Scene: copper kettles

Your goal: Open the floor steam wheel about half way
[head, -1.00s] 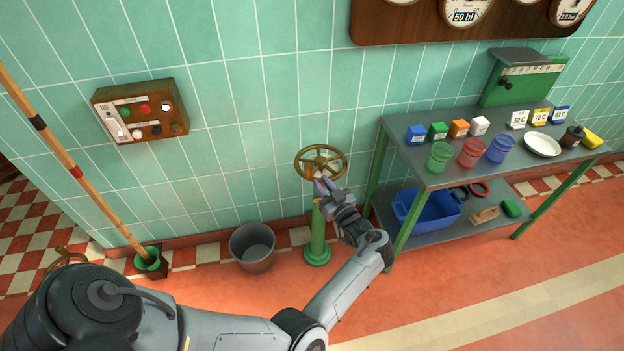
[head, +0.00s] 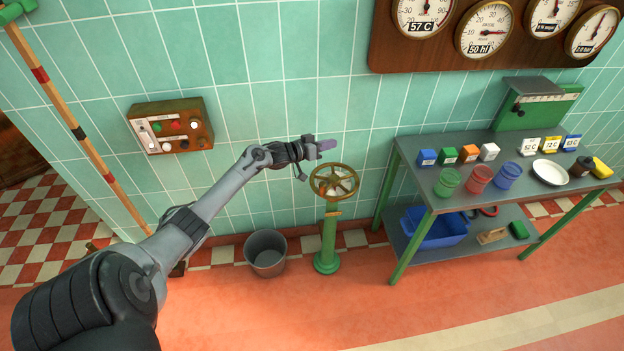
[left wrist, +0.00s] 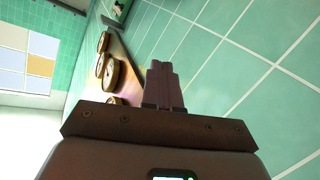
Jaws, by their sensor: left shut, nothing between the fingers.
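The floor steam wheel (head: 335,181) is a brass handwheel with spokes on a green pedestal (head: 328,240), standing in front of the tiled wall. My left gripper (head: 327,145) is above the wheel and a little to its left, apart from it in the head view. Its purple fingers point right and are shut with nothing between them. In the left wrist view the closed fingers (left wrist: 163,86) stand before the green wall, and the wheel is not in that view. My right gripper is not in view.
A grey bucket (head: 266,254) stands left of the pedestal. A green-legged table (head: 520,180) with cups and small boxes is to the right. A switch box (head: 171,126) and a gauge board (head: 385,50) are on the wall. The floor in front is clear.

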